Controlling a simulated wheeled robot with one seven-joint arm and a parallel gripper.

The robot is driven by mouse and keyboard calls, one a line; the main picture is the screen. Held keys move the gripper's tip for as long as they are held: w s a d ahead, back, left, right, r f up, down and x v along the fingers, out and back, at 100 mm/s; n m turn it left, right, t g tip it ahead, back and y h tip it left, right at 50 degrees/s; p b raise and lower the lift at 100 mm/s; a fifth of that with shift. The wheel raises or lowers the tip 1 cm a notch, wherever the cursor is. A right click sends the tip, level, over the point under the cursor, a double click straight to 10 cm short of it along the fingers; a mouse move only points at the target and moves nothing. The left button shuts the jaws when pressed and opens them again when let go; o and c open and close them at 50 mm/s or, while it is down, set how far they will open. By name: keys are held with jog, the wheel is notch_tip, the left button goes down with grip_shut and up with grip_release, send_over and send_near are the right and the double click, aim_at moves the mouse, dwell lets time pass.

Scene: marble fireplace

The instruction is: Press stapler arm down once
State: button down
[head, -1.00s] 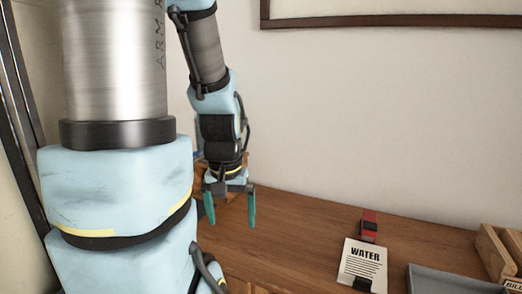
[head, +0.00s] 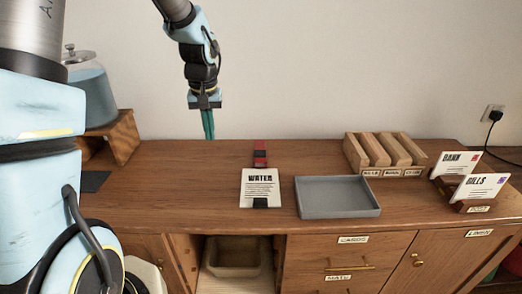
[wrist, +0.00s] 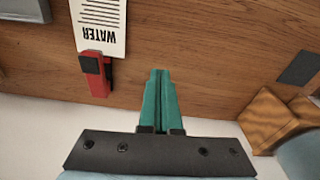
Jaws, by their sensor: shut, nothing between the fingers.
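A small red stapler (head: 260,153) with a black part stands on the wooden sideboard near the wall. It touches or overlaps the far edge of a white sheet headed WATER (head: 260,185). My gripper (head: 209,136) is shut and empty, its green fingers pointing down, to the left of the stapler and apart from it. In the wrist view the closed fingers (wrist: 157,75) are in the middle, and the red stapler (wrist: 97,75) lies to their left beside the WATER sheet (wrist: 99,25).
A grey tray (head: 337,209) lies right of the sheet. A wooden sorter (head: 385,152) and upright BANK (head: 459,162) and BILLS (head: 482,188) cards stand farther right. A glass jar (head: 92,95) on a wooden stand (head: 120,138) is at the left.

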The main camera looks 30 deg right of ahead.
jog(key=m+p, duration=0.1)
send_near(260, 153)
jog(key=shift+s+a+r, duration=0.1)
jog(key=shift+a+r, duration=0.05)
jog(key=shift+r, duration=0.15)
jog(key=shift+w+f+b, duration=0.2)
jog(key=shift+f+b, duration=0.85)
jog(key=shift+f, duration=0.7)
jog(key=shift+w+f+b, duration=0.15)
jog(key=shift+f+b, duration=0.9)
jog(key=shift+f, duration=0.7)
